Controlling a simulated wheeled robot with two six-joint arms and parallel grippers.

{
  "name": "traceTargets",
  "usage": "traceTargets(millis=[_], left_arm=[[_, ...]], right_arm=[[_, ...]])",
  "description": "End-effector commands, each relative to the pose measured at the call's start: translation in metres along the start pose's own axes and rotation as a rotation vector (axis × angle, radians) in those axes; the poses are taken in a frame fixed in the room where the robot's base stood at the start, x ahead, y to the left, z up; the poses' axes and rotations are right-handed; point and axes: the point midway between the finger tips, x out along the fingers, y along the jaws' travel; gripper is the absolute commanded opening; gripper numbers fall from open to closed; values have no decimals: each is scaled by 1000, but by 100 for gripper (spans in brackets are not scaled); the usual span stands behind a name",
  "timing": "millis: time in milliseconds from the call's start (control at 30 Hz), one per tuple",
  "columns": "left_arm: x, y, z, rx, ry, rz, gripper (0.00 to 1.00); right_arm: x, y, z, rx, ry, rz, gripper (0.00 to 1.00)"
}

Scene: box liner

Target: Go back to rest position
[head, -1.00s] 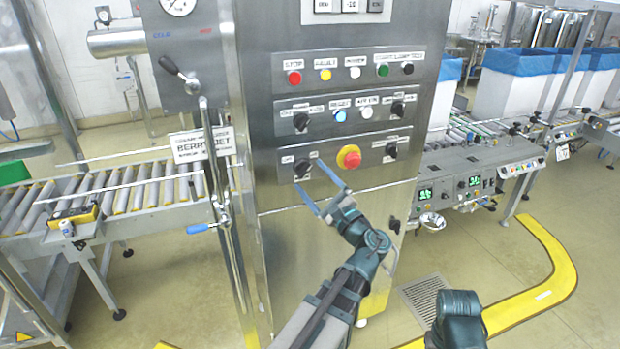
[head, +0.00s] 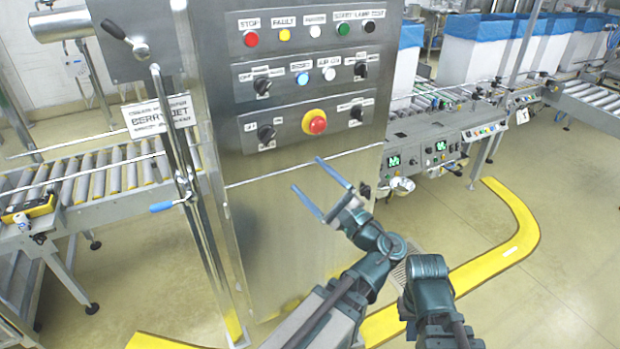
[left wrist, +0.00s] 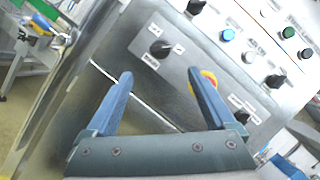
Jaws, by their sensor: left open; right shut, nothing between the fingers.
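My left gripper (head: 320,180) is open and empty in front of the lower part of the steel control cabinet (head: 290,210), below the row with the emergency stop. In the left wrist view its two blue fingers (left wrist: 160,95) stand wide apart, with a black rotary knob (left wrist: 160,47) beyond them. The right finger partly covers the red and yellow emergency stop (head: 315,122). My right arm shows at the bottom of the head view, to the right of the left arm. Its gripper is not in view.
A roller conveyor (head: 100,178) is at the left. Another conveyor with a control box (head: 435,150) is at the right. Open floor (head: 560,260) lies at the lower right.

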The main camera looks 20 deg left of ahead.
Motion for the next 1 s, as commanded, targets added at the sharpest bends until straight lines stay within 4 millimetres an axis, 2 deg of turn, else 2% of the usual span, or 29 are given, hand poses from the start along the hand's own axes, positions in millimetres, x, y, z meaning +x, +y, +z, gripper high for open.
traceTargets(millis=[267, 367, 467, 567, 667, 800, 1000], left_arm=[[0, 0, 0, -2, 2, 3, 89], [1, 6, -4, -30, 33, 44, 89], [-1, 24, -14, -100, 110, 158, 89], [-13, 51, -32, -204, 217, 341, 89], [-36, 77, -50, -306, 314, 550, 89], [-84, 104, -70, -426, 422, 859, 89], [-166, 119, -78, -532, 512, 1297, 89]], right_arm=[[0, 0, 0, 0, 0, 0, 0], [-5, 0, 0, 0, 0, 0, 0], [-15, 1, 1, 0, 0, 0, 0], [-27, 3, 2, 0, 0, 0, 0], [-39, 4, 2, 0, 0, 0, 0], [-55, 5, 3, 0, 0, 0, 0], [-75, 7, 4, 0, 0, 0, 0]])
